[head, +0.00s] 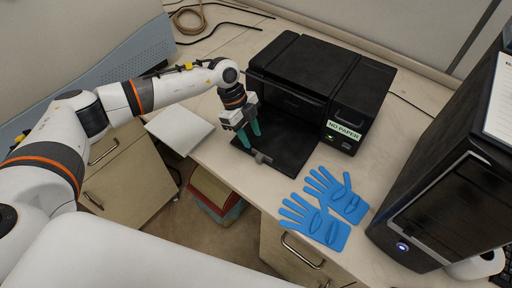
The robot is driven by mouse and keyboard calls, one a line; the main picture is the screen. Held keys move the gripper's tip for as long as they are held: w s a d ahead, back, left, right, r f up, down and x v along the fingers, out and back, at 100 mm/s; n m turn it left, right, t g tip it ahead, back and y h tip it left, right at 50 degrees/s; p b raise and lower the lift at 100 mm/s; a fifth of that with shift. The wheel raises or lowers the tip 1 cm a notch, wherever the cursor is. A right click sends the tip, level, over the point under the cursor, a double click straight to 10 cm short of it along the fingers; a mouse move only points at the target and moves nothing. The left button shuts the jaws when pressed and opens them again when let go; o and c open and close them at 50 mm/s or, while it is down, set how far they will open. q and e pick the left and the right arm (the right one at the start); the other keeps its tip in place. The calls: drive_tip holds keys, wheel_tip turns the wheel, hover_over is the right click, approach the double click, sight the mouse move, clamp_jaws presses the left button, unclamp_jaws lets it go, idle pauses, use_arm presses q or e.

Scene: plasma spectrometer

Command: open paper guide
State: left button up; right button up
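A black printer (315,85) with a "NO PAPER" label (344,131) stands on the desk. Its flat black tray (287,143) extends toward the front. A small grey piece, seemingly the paper guide (262,157), sits at the tray's front edge. My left gripper (250,140) points down over the left part of the tray, just behind the grey piece. Its two teal fingers are apart with nothing visible between them. Whether the fingertips touch the tray is unclear. My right gripper is not in view.
A white flat stack, perhaps paper (180,128), lies at the desk's left edge. Blue gloves (325,207) lie in front of the printer. A large black machine (450,190) stands at the right. Cables (225,20) lie behind. A strip of desk between printer and machine is clear.

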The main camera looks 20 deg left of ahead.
use_arm(q)
drive_tip(key=shift+b+v, duration=0.35)
drive_tip(key=shift+v, duration=1.95)
